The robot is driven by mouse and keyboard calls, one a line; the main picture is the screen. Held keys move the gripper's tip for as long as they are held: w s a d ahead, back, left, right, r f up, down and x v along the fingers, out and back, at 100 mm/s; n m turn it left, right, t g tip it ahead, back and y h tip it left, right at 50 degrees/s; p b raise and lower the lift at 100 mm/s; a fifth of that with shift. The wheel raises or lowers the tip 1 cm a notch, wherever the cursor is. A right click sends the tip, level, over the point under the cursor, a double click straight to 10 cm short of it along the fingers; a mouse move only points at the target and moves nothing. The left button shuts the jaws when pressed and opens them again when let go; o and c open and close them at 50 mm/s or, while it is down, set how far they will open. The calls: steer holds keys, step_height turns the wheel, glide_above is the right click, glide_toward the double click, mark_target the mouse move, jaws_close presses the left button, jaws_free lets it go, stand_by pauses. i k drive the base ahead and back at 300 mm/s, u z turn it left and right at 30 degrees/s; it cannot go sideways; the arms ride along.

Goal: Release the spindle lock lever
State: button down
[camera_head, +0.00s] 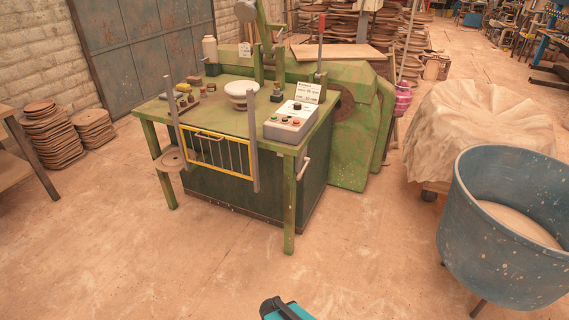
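A green filter press machine (350,130) stands mid-picture behind a green work table (222,108). An upright lever with a red grip (322,28) rises at the back right of the table, beside the machine; it looks like the spindle lock lever, but no label on it can be read. It stands nearly vertical. No fingers of my gripper show. A teal and black part, probably mine, shows at the bottom edge, far from the lever.
A yellow-framed guard (217,154) spans two grey posts at the table's front. A control box (291,122) and a white bowl (241,92) sit on the table. A blue tub (510,262) and a cloth-covered heap (478,128) stand right. The floor in front is clear.

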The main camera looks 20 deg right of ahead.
mark_target(307, 160)
steer(key=u, duration=0.25)
steer(key=i, duration=0.85)
steer(key=u, duration=0.05)
